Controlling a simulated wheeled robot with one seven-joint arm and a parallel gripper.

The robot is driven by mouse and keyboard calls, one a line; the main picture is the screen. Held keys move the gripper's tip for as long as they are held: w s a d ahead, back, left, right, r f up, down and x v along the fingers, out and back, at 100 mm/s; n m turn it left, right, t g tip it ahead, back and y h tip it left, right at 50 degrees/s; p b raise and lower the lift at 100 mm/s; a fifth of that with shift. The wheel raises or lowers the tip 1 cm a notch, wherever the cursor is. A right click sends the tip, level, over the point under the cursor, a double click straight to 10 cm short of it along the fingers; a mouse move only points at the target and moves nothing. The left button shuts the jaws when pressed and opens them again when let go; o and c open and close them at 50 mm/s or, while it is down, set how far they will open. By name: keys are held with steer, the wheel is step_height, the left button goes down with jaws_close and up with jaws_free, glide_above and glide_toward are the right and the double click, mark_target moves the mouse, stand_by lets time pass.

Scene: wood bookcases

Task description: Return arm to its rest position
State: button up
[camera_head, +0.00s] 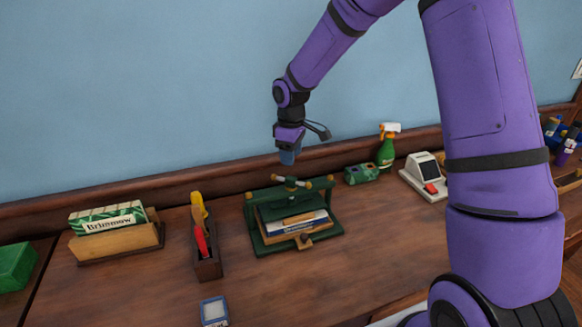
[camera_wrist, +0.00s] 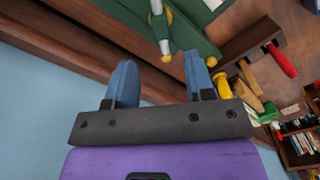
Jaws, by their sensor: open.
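My purple arm reaches up and over from the right in the head view. My gripper (camera_head: 287,157) hangs pointing down above the back of the green press, apart from it. In the wrist view my gripper (camera_wrist: 160,82) shows two blue fingers spread apart with nothing between them. The green press (camera_head: 267,243) stands on the wooden bench top below, with papers or a book and a small wooden piece in its frame. Its handle bar with yellow ends (camera_wrist: 160,22) shows just beyond the fingers in the wrist view.
A wooden file holder (camera_head: 115,243), a tool box (camera_head: 207,268) with red and yellow handles, a small blue-white box (camera_head: 214,311), a green block (camera_head: 361,174), a spray bottle (camera_head: 386,150) and a white device (camera_head: 422,178) stand on the bench. The blue wall is close behind.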

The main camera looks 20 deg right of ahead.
steer(key=shift+r, duration=0.85)
steer(key=s+d+r+m+t+h, duration=0.1)
steer(key=s+d+r+m, duration=0.1)
steer(key=s+r, duration=0.65)
steer(key=s+d+r+m+t, duration=0.1)
steer(key=s+d+r+m, duration=0.15)
steer(key=s+r, duration=0.55)
steer(key=s+d+r+m+t, duration=0.1)
steer(key=s+r+m, duration=0.1)
steer(key=s, duration=0.7)
steer(key=s+d+r+m+t+y, duration=0.1)
steer(key=s+r+m+t, duration=0.1)
steer(key=s, duration=0.7)
step_height(320, 180, up, 2)
steer(key=shift+s+d+m, duration=0.2)
steer(key=shift+s+m, duration=0.05)
steer(key=shift+m, duration=0.5)
